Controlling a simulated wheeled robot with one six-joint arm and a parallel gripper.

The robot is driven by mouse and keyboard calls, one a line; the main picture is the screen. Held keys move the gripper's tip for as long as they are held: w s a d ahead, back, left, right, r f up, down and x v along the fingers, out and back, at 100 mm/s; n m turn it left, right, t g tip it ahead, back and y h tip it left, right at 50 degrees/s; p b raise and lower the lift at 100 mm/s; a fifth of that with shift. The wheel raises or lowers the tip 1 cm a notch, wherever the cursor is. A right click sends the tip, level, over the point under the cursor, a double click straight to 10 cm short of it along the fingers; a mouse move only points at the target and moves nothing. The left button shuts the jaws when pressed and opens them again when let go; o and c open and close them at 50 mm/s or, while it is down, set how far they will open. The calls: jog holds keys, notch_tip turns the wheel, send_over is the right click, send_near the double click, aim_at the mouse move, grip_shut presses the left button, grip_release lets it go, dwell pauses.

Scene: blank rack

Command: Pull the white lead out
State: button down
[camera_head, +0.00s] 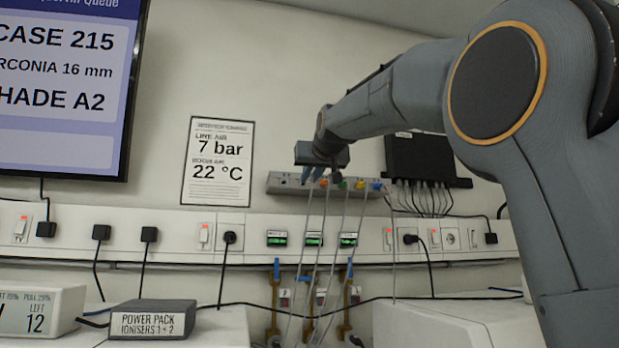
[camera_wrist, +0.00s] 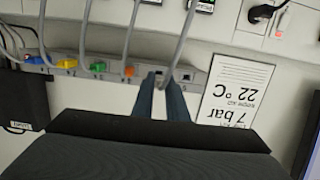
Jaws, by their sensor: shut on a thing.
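A grey socket strip (camera_head: 292,189) on the wall holds orange (camera_head: 324,183), green (camera_head: 343,184), yellow (camera_head: 360,184) and blue (camera_head: 376,186) plugs. My gripper (camera_head: 312,175) is at the strip's left part, left of the orange plug. In the wrist view, upside down, its two blue-grey fingers (camera_wrist: 160,86) are closed about the white lead's end at the strip. The pale lead (camera_wrist: 182,40) runs away from there, and hangs down the wall in the head view (camera_head: 304,235).
Other pale leads hang close beside it. A black box (camera_head: 425,158) with several cables stands right of the strip. A notice (camera_head: 217,162) and a screen (camera_head: 65,85) are to the left. A white trunking (camera_head: 180,220) with sockets and switches runs below.

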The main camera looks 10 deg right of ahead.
jog(key=s+b, duration=0.3)
jog(key=s, duration=0.3)
dwell(0.6)
